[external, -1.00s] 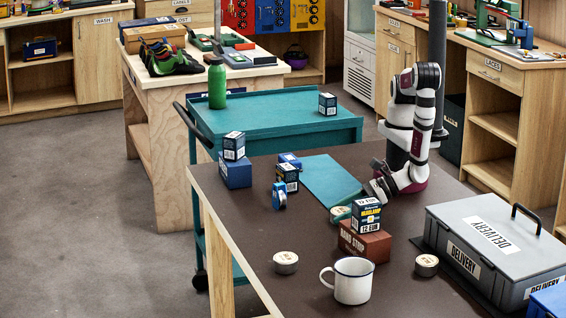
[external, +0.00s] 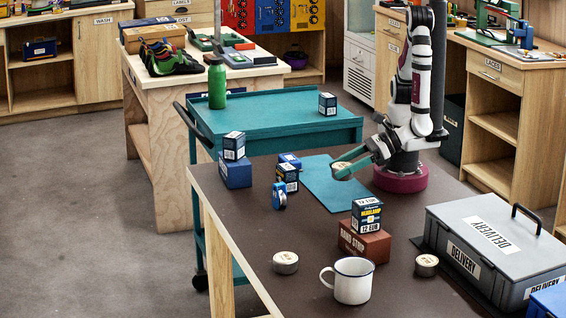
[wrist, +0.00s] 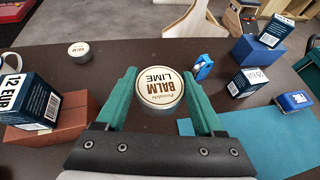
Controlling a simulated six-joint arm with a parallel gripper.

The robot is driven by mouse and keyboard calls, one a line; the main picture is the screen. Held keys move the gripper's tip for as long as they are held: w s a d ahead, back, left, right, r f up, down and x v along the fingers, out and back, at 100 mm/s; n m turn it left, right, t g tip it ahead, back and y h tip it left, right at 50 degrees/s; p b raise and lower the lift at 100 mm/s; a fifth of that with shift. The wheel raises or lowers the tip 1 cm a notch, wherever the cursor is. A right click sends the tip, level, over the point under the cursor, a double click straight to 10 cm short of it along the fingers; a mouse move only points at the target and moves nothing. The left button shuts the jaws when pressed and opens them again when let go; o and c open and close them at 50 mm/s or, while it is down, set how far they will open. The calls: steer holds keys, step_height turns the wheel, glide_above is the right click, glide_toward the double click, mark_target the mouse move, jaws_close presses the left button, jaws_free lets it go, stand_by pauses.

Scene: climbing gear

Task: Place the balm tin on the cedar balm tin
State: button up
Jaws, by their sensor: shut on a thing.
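My gripper (external: 349,168) has green fingers and is shut on a pale-topped balm tin (external: 341,166), held above the table near the teal mat. In the wrist view the tin (wrist: 160,86) sits between the fingertips, its label reading BALM LIME. Two similar tins stand on the table: one front left (external: 285,262), the other to the right of the mug (external: 427,265). A tin also shows at upper left in the wrist view (wrist: 78,49). I cannot read which of them is cedar.
A headlamp box (external: 366,214) sits on a brown box (external: 364,243) at mid-table. A white mug (external: 350,281) stands in front. A grey delivery case (external: 492,245) is at right. Small blue boxes (external: 286,177) stand by the teal mat (external: 331,184). The front-left table is mostly clear.

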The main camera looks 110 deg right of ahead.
step_height(320, 180, up, 7)
steer(key=d+f+m+g+h, duration=0.4)
steer(key=d+m+g+h, duration=0.1)
steer(key=d+m+h, duration=0.25)
steer(key=s+a+f+m+g, duration=0.2)
steer(key=s+f+m+g, duration=0.35)
steer(key=m+g, duration=1)
steer(key=w+a+r+m+y, duration=0.1)
steer(key=w+a+m+y, duration=0.55)
steer(key=m+y, duration=0.4)
steer(key=w+a+r+m+y, duration=0.1)
steer(key=w+a+m+y, duration=0.5)
steer(key=m+y, duration=0.5)
steer(key=w+r+m+t, duration=0.4)
steer(key=w+m+t, duration=0.1)
steer(key=w, duration=0.3)
steer(key=w+r+m+t, duration=0.4)
steer(key=w+m+t, duration=0.15)
steer(key=w, duration=0.25)
glide_above(286, 258)
steer(key=shift+n+y, duration=0.3)
steer(key=shift+y, duration=0.1)
steer(key=f, duration=1.2)
steer(key=shift+d+f, duration=0.2)
steer(key=shift+d, duration=0.05)
step_height(286, 258, down, 4)
steer(key=shift+a+f, duration=0.1)
steer(key=shift+a, duration=0.05)
